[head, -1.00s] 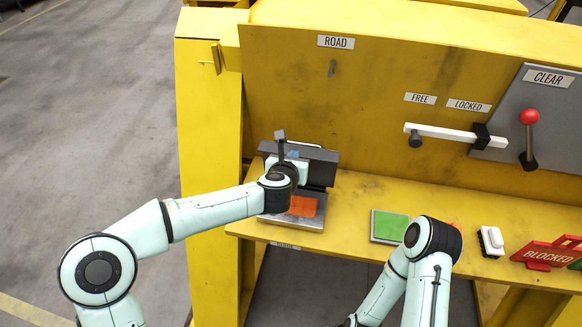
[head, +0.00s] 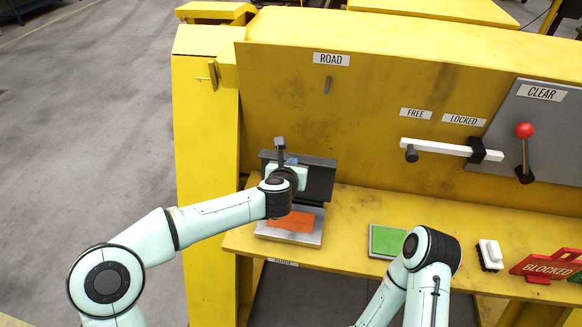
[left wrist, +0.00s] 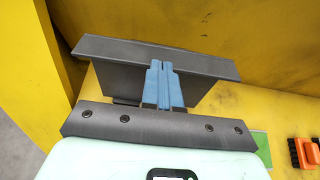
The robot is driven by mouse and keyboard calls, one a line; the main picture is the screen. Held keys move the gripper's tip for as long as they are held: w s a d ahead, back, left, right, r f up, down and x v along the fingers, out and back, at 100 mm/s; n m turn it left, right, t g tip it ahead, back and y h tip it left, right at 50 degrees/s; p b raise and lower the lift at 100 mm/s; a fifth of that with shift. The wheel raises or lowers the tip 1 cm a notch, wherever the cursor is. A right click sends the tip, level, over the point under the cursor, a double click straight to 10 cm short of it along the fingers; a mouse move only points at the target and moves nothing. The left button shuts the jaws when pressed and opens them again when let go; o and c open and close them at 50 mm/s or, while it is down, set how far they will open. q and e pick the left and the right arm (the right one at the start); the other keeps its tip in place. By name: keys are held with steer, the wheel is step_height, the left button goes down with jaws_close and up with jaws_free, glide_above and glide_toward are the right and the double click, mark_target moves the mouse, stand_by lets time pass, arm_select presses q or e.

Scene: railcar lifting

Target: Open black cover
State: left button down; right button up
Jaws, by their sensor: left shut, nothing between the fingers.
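The black cover (head: 319,180) stands raised, roughly upright, at the back of a grey box with an orange pad (head: 290,221). The box sits on the left end of the yellow shelf. My left gripper (head: 291,161) is at the cover, its arm hiding part of it. In the left wrist view, the blue fingers (left wrist: 161,85) are shut with nothing between them, against or just in front of the cover (left wrist: 205,69). I cannot tell whether they touch it. My right arm reaches over the shelf's front edge, but its gripper is not in view.
A white lever (head: 447,148) and a red-knobbed lever (head: 524,150) are on the back panel. The yellow panel stands close behind the cover.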

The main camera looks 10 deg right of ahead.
arm_select(q)
steer(key=b+v, duration=0.2)
steer(key=v, duration=1.1)
arm_select(e)
steer(key=shift+s+f, duration=0.45)
steer(key=shift+f, duration=0.2)
steer(key=shift+s+f, duration=0.45)
steer(key=shift+f, duration=0.15)
arm_select(q)
steer(key=shift+s+a, duration=0.1)
steer(key=shift+s, duration=0.05)
